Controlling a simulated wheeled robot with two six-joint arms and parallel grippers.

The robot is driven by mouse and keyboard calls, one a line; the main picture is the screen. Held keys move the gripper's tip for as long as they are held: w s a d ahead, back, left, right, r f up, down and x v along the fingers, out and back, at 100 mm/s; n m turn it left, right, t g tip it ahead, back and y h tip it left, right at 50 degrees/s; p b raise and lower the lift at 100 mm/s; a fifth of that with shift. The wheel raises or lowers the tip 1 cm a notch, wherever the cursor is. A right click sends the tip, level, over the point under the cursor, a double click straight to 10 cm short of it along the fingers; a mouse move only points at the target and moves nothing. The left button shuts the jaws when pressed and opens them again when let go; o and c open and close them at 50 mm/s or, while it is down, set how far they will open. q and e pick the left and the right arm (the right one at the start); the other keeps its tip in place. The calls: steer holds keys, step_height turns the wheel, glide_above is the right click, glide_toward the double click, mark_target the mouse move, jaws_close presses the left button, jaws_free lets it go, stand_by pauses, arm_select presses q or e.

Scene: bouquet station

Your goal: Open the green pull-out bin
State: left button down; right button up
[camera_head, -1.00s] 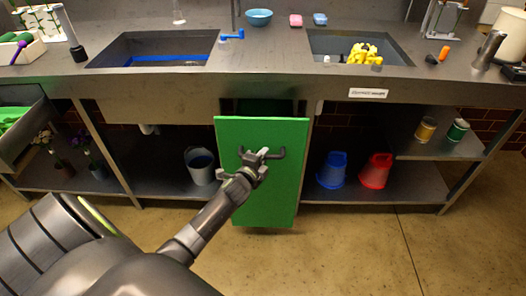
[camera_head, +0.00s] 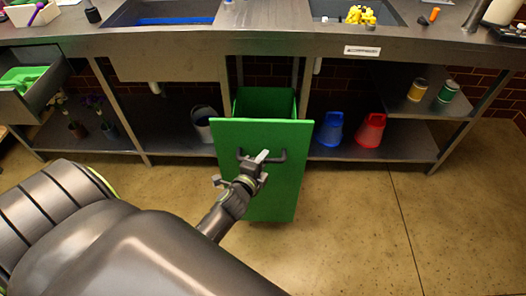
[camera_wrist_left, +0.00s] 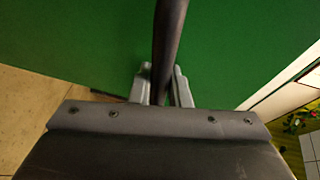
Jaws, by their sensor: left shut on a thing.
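The green pull-out bin (camera_head: 264,104) stands out from under the steel counter, with its open top and inside showing behind the front panel (camera_head: 285,190). A dark bar handle (camera_head: 279,156) is fixed on the panel's upper part. My left gripper (camera_head: 258,160) is shut on the handle. In the left wrist view the handle (camera_wrist_left: 168,45) runs between the two fingers (camera_wrist_left: 161,85), with the green panel (camera_wrist_left: 230,50) behind it. My right gripper is in neither view.
A grey bucket (camera_head: 203,124) stands on the low shelf left of the bin. An open drawer (camera_head: 38,88) juts out at far left. The floor (camera_head: 350,230) at right is clear.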

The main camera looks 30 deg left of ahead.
arm_select(q)
steer(key=shift+s, duration=0.1)
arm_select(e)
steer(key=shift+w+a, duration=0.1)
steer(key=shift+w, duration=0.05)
arm_select(q)
steer(key=c, duration=1.4)
jaws_free()
steer(key=shift+o, duration=0.2)
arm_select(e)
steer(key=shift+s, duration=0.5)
